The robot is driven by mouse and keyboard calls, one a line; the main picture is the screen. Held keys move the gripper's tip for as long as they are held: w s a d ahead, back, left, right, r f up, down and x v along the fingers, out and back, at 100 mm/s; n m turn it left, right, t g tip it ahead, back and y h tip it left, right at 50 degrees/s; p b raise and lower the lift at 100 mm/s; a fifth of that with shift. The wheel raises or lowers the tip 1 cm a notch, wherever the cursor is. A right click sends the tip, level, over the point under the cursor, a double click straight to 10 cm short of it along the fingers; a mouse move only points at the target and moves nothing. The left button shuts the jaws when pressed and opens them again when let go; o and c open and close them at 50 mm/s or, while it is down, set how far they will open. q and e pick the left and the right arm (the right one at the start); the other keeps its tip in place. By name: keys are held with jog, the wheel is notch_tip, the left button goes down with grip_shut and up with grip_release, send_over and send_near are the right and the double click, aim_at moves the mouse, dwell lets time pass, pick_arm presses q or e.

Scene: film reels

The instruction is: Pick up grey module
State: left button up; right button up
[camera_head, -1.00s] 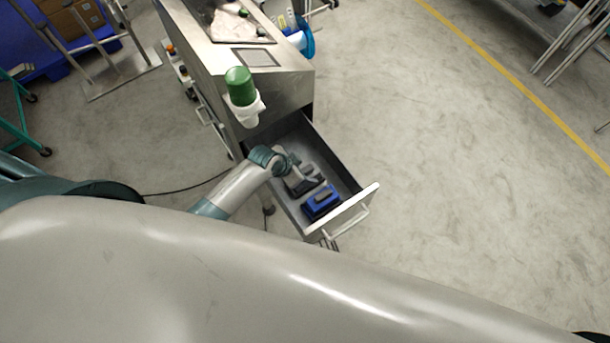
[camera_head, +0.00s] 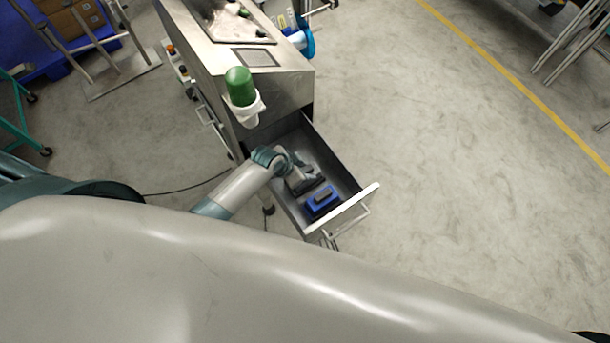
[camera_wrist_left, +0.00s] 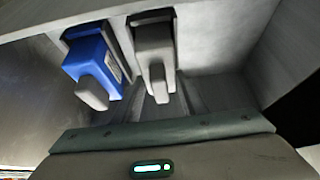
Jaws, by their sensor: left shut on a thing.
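The grey module (camera_wrist_left: 153,42) stands in the drawer beside the blue module (camera_wrist_left: 90,58) in the left wrist view, each with a light grey handle on its front. In the head view, the blue module (camera_head: 322,203) lies near the drawer's front, with the dark grey module partly hidden behind my gripper. My left gripper (camera_head: 303,182) reaches down into the drawer. It is shut on the grey module, at its handle; the fingers (camera_wrist_left: 160,88) show only partly in the wrist view. My right gripper is not in view.
The open drawer (camera_head: 345,172) has upright walls close around my gripper and a white front handle (camera_head: 352,222).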

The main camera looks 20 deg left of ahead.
pick_arm(q)
jog(key=shift+r, duration=0.1)
notch_tip(320, 180, up, 9)
jog(key=shift+b, duration=1.05)
jog(key=shift+r, duration=0.45)
jog(key=shift+d, duration=0.1)
